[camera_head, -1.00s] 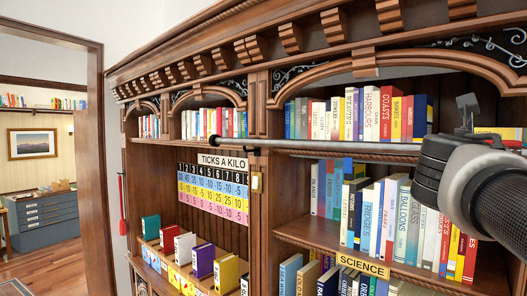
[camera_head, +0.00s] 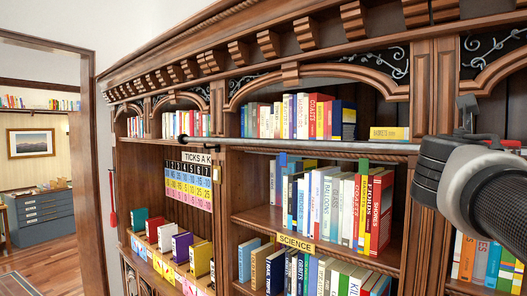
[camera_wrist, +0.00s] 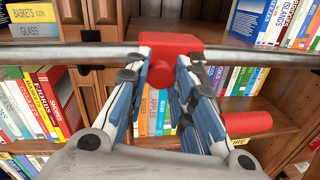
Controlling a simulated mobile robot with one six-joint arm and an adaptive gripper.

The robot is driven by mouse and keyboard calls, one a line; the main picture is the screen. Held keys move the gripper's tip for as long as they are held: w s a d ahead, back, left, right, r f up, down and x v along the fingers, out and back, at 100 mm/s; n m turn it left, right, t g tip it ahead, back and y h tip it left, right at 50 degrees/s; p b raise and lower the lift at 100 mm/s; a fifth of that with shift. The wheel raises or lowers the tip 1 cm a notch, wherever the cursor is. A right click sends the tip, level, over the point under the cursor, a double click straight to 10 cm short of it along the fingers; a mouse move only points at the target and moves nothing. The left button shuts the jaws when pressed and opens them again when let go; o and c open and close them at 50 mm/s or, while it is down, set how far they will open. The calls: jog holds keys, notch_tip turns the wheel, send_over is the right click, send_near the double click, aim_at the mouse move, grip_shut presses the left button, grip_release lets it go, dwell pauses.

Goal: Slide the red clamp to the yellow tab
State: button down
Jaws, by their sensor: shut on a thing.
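The red clamp (camera_wrist: 170,42) sits on the grey rail (camera_wrist: 75,54) in the wrist view. My gripper (camera_wrist: 163,72) has its two fingers closed around the clamp's red knob, just below the rail. In the head view my gripper (camera_head: 466,125) is at the right, by the rail, and only bits of red (camera_head: 508,143) show behind it. A blue tab (camera_head: 282,159) and a green tab (camera_head: 364,163) lie between.
A red cylinder (camera_wrist: 248,122) sticks out right of my fingers in the wrist view. Bookshelves stand close behind the rail (camera_head: 330,148). A SCIENCE label (camera_head: 296,243) is on a shelf edge. Open floor (camera_head: 68,245) shows through the doorway at far left.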

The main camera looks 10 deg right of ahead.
jog(key=shift+f, duration=0.2)
jog(key=c, duration=1.8)
grip_release()
jog(key=shift+o, duration=0.8)
jog(key=shift+w+r, duration=0.1)
jog(key=shift+w, duration=0.05)
jog(key=v, duration=1.2)
